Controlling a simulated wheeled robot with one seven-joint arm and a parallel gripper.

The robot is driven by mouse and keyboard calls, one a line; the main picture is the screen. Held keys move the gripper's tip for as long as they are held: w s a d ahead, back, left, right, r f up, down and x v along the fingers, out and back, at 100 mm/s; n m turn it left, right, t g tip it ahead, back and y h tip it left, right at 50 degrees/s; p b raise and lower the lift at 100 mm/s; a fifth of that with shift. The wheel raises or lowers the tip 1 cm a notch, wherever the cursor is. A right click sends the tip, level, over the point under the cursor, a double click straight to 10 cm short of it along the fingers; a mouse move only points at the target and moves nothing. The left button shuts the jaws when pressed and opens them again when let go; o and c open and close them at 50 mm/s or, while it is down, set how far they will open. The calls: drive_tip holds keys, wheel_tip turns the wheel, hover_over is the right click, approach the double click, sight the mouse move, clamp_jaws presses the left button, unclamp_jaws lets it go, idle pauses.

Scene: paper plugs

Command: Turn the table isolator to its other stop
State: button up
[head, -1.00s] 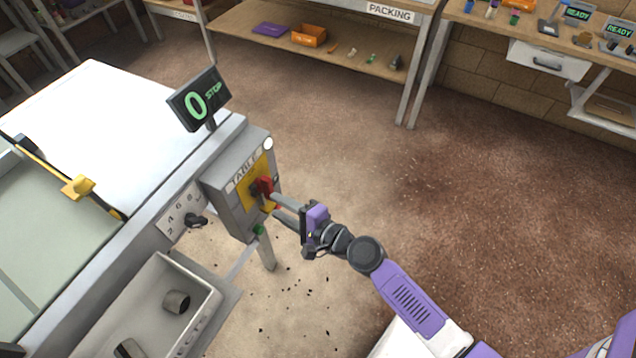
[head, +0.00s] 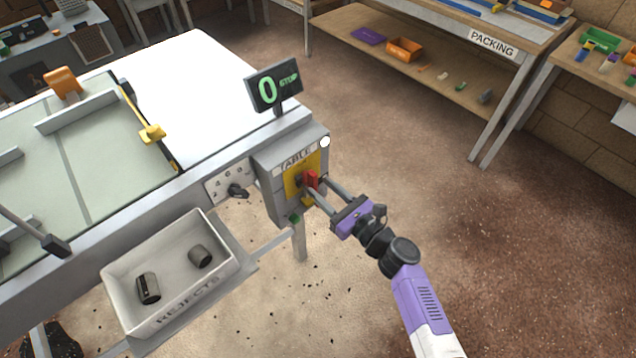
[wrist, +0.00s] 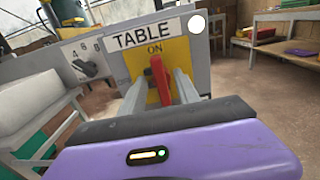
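The table isolator is a red handle (head: 311,181) on a yellow plate (wrist: 177,49), set in a grey box labelled TABLE (head: 268,180). In the wrist view the red handle (wrist: 160,78) stands nearly upright, its upper end below the word ON and leaning slightly left. My gripper (head: 317,188) is at the handle, with one finger on each side. In the wrist view a gap shows between the left finger and the handle; the right finger is very close, and I cannot tell whether it touches. The plate's lower part is hidden behind my gripper.
A black numbered knob (head: 238,190) sits left of the box. A REJECTS tray (head: 172,322) holding two dark pieces is at lower left. A packing bench (head: 425,75) stands behind. The floor at right is clear.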

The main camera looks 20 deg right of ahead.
sight(307, 182)
drive_tip(key=shift+x, duration=1.4)
clamp_jaws()
drive_tip(key=shift+s, duration=0.1)
